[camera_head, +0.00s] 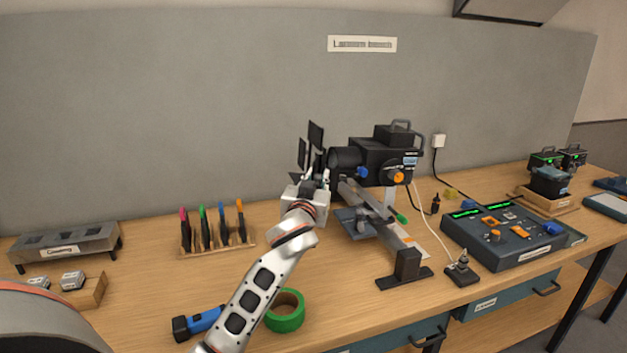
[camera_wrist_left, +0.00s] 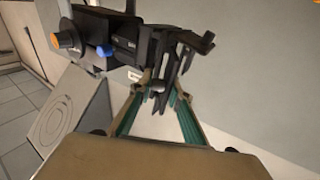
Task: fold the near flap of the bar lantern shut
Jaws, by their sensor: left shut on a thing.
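The black bar lantern (camera_head: 385,155) sits on a metal bar above the bench, with its front facing left. Thin dark flaps stand out at its front: an upper one (camera_head: 316,135) and one on the far side (camera_head: 302,153). My left gripper (camera_head: 319,180) is at the lower near side of these flaps and hides part of them. In the left wrist view, the fingertips (camera_wrist_left: 159,83) are closed on a small part of the near flap (camera_wrist_left: 161,70). The lantern (camera_wrist_left: 98,35) is at the upper left there, with the flaps open. My right gripper is not in view.
A rack of coloured-handled tools (camera_head: 217,240) stands left of my arm. Green tape (camera_head: 285,312) and a blue torch (camera_head: 200,322) lie near the front. A control desk (camera_head: 510,235) stands at right. The grey wall (camera_head: 180,100) rises behind the bench.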

